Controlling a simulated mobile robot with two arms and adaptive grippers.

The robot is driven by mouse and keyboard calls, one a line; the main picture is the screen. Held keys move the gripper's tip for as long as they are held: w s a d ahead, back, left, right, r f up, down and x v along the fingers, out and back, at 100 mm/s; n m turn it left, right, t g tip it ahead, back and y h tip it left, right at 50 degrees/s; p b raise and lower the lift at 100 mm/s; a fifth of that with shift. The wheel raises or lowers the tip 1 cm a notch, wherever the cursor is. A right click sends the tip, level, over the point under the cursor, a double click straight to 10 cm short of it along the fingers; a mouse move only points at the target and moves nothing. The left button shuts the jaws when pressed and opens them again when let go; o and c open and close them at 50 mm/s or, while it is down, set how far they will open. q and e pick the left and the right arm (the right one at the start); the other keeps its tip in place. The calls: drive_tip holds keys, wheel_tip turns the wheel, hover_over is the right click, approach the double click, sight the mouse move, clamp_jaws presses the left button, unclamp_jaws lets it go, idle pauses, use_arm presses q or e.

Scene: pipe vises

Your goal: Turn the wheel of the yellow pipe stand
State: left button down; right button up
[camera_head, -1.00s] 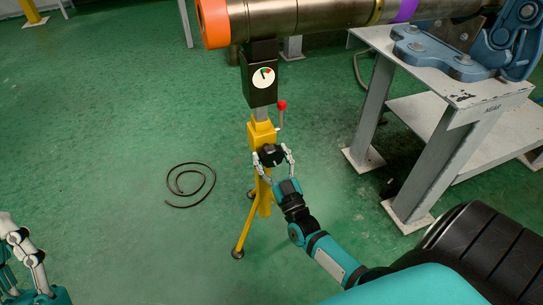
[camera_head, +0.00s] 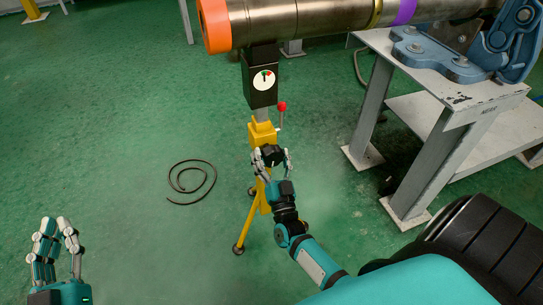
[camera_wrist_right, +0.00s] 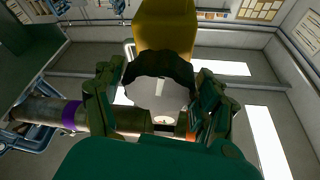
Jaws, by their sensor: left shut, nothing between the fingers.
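The yellow pipe stand (camera_head: 262,135) stands on the green floor under the left end of a big pipe. Its wheel (camera_head: 271,153) is a small dark knob on the side toward me. My right gripper (camera_head: 271,158) is at this wheel, with fingers on either side of it. In the right wrist view the dark, notched wheel (camera_wrist_right: 158,70) lies between the fingers, with the yellow body behind it; whether both fingers press on it is not clear. My left gripper (camera_head: 56,228) is shut and empty, low at the left, far from the stand.
The metal pipe (camera_head: 310,16) with an orange end rests on a black gauge block (camera_head: 262,85). A red-tipped lever (camera_head: 282,108) sticks up beside the block. A grey table (camera_head: 465,105) with a blue vise stands at right. A cable coil (camera_head: 190,180) lies left on clear floor.

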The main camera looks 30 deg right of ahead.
drive_tip(key=shift+o, duration=1.1)
drive_tip(key=v, duration=1.2)
drive_tip(key=shift+f, duration=0.1)
idle(0.5)
